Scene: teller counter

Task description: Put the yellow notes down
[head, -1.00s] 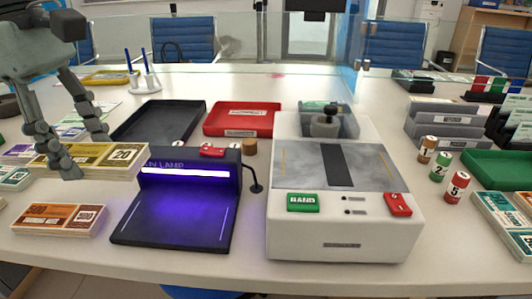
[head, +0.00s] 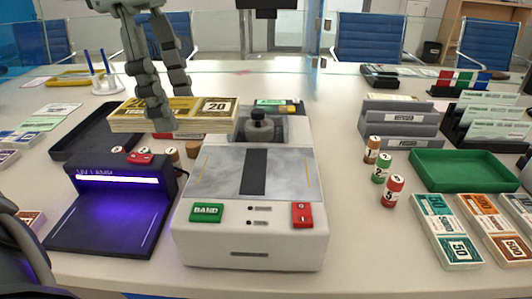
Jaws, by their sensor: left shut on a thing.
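My left gripper (head: 163,105) is shut on the yellow notes (head: 213,122), a thick stack marked 20. The notes look level and hide most of the red tray. My right gripper is not in view.
The UV lamp (head: 95,220) stands lit left of the machine, with the black tray (head: 75,145) behind it. Number-marked cylinders (head: 392,190), a green tray (head: 460,172), teal notes (head: 445,235) and orange notes (head: 492,235) are at right.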

